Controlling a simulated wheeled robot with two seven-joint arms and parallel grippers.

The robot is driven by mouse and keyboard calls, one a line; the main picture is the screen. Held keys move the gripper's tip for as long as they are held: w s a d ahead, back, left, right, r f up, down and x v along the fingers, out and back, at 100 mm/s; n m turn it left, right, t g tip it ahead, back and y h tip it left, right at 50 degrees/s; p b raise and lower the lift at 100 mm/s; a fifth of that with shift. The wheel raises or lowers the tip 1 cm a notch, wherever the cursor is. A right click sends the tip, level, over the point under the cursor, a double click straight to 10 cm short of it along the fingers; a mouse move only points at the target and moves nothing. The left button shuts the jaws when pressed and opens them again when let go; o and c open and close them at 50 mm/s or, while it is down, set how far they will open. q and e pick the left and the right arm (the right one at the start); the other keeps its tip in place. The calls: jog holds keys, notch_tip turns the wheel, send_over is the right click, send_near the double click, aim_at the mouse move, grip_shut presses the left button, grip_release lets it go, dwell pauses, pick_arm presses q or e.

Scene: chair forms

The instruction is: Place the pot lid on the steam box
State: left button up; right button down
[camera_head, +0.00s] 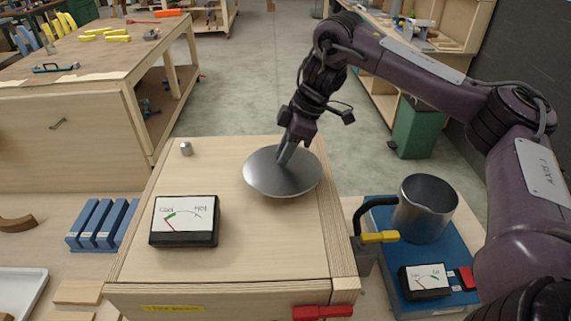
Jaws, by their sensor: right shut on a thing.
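The pot lid (268,180) is a round grey metal disc over the far right part of the steam box. My right gripper (286,158) reaches down from the upper right and is shut on the middle of the lid, which hides the fingertips. The steam box (240,262) is a pale wooden box with a flat top and a red handle at its front right. I cannot tell whether the lid touches the box top or hangs just above it. My left gripper is not in view.
A Cold/Hot gauge (184,220) and a small metal cylinder (186,149) stand on the box top. Right of the box, a metal pot (424,210) sits on a blue base with a second gauge (425,281). A yellow-handled valve (379,237) stands between them. Blue blocks (98,222) lie left.

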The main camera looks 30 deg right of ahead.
notch_tip(320, 180, down, 3)
jog(key=shift+f+b, duration=0.1)
jog(key=shift+b, duration=0.35)
jog(key=shift+f, duration=0.15)
jog(key=shift+f, duration=0.1)
jog(key=c, duration=1.1)
grip_release()
jog(key=p+v, duration=0.4)
jog(key=v, duration=0.8)
jog(key=shift+a, duration=0.1)
